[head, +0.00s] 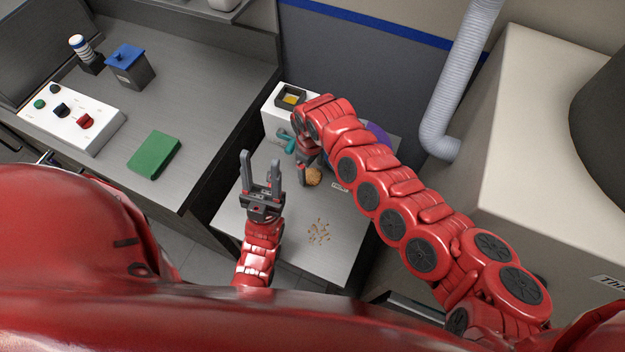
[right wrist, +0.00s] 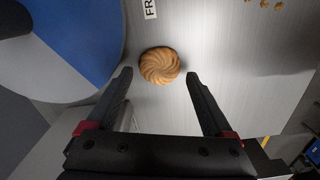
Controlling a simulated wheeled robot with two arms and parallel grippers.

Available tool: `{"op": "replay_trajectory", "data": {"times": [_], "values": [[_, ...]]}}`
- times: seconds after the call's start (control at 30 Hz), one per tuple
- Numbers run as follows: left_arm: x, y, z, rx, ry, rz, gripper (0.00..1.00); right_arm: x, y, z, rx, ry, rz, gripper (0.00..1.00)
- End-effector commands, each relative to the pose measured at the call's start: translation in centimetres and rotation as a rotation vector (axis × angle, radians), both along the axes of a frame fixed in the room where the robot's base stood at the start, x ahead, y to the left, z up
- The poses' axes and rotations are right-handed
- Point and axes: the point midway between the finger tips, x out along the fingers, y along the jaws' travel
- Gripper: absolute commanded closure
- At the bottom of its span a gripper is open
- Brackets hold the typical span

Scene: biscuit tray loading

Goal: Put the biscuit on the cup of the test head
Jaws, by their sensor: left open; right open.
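The biscuit (head: 314,177) is round, golden brown and swirled, and lies flat on the small grey table (head: 290,262). In the right wrist view the biscuit (right wrist: 160,66) lies just beyond and between my fingertips, apart from them. My right gripper (head: 308,170) is open and empty over the table, partly hidden by its own arm in the head view; it also shows in the right wrist view (right wrist: 158,82). My left gripper (head: 261,168) is open and empty, pointing up in the picture, left of the biscuit. I cannot clearly make out the test head's cup; a teal part (head: 287,141) shows beside a white box.
The white box (head: 275,118) with a yellow display stands at the table's back. A blue and grey disc (right wrist: 75,40) lies close to the biscuit. Crumbs (head: 318,232) lie nearer me. A control panel (head: 72,115) and green block (head: 153,152) are on the left bench.

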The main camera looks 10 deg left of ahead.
Motion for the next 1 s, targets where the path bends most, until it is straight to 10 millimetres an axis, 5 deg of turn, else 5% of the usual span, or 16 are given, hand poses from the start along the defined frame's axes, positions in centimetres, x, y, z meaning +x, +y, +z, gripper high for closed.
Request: {"op": "replay_trajectory", "data": {"times": [0.07, 0.33, 0.53, 0.83, 1.0], "values": [[0.0, 0.0, -1.4, 0.000, 0.000, 0.000, 0.50, 0.0, -0.1, -1.7, -0.001, 0.001, -0.001, 0.14], [0.0, 0.0, -1.2, 0.000, 0.000, 0.000, 0.50, 0.0, -0.1, -1.6, 0.000, 0.001, -0.001, 0.16], [0.0, 0.0, -1.2, 0.000, 0.000, 0.000, 0.50, 0.0, -0.1, -1.5, 0.001, 0.001, -0.002, 0.50], [0.0, 0.0, -1.0, 0.000, 0.000, 0.000, 0.50, 0.0, -0.1, -1.3, 0.001, 0.000, -0.002, 0.51], [0.0, 0.0, 0.6, 0.000, 0.000, 0.000, 0.50, 0.1, 0.0, 0.6, 0.001, -0.002, -0.002, 0.51]]}}
